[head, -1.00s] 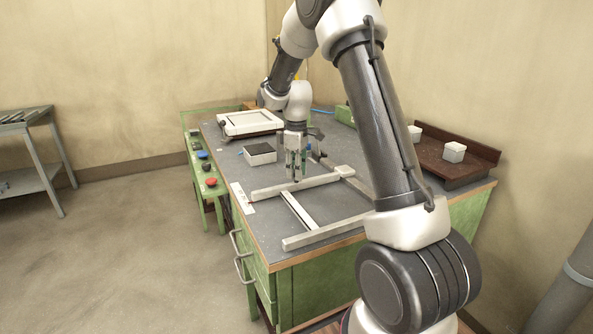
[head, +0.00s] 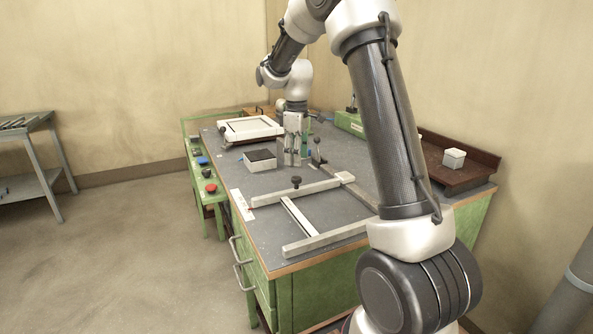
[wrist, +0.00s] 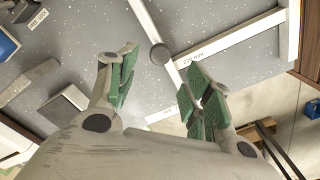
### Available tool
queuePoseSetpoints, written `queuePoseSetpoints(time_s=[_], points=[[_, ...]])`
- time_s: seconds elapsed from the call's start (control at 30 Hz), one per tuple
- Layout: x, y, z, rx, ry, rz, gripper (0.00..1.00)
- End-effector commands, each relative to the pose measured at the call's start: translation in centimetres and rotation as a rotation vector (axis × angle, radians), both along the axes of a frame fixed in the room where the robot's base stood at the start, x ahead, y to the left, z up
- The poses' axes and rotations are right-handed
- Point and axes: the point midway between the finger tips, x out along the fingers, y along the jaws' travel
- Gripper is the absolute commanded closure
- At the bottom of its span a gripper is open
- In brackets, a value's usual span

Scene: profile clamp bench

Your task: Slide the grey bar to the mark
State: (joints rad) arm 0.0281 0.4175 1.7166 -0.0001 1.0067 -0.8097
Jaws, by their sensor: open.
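A light grey bar (head: 318,187) lies across the bench with a dark round knob (head: 296,181) on it. Its right end meets another profile at a corner; its left end is at a white strip (head: 241,204) with a small red mark (head: 250,209). My gripper (head: 293,163) is open and empty, behind the bar and apart from it. In the wrist view, the fingers (wrist: 160,70) are spread, with the knob (wrist: 160,55) showing between them. A bar (wrist: 232,38) there bears a "220 mm" label. I cannot tell how exactly the bar's end lines up with the mark.
A front profile (head: 325,238) and a short crosspiece (head: 299,214) lie nearer. A dark lever (head: 317,152) rises beside my gripper. A white block (head: 453,158) sits on a brown tray (head: 470,180) at right.

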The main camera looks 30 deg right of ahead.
Motion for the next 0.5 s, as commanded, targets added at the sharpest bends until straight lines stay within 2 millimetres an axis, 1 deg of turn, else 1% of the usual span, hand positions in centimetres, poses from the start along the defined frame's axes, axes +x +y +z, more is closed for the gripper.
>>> queuePoseSetpoints(time_s=[0.03, 0.1, 0.2, 0.33, 0.5], points=[[0.0, 0.0, 1.1, 0.000, -0.003, 0.000, 0.49], [0.0, 0.0, 2.3, 0.000, -0.001, 0.000, 0.49], [0.0, 0.0, 3.5, 0.000, -0.001, 0.000, 0.49], [-0.1, 0.0, 4.3, 0.000, 0.001, 0.000, 0.49], [-0.1, 0.0, 4.4, 0.001, 0.002, 0.000, 0.49]])
